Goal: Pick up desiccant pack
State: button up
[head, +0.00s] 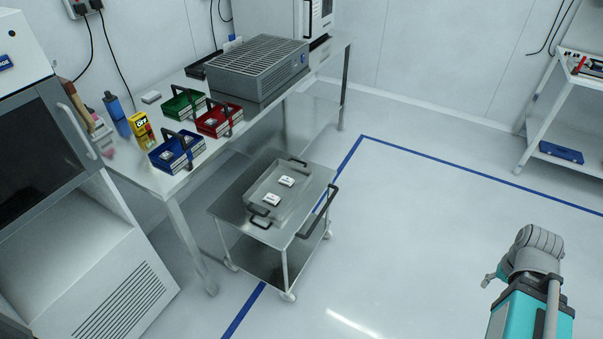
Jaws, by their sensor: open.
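Two small white packs with dark print lie apart in a shallow metal tray (262,187) with dark handles, on top of a steel cart. One pack (286,181) is towards the back right and the other pack (271,200) towards the front left. They look like desiccant packs, but the print is too small to read. My gripper (489,279) shows only in part at the lower right, beside my teal and grey arm. It is open, far to the right of the cart and touching nothing there.
The two-level cart (228,205) has a dark push handle on its right. The bench behind holds blue (177,151), green (184,104) and red (219,119) bins and a large grey vented unit (258,66). A cabinet stands at left. The floor between cart and arm is clear.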

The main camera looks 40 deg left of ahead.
aim_at(285, 180)
jog(key=u, duration=0.15)
jog(key=i, duration=0.75)
jog(key=u, duration=0.8)
jog(key=i, duration=0.65)
jog(key=u, duration=0.45)
jog(key=k, duration=0.9)
jog(key=u, duration=0.15)
jog(key=i, duration=0.65)
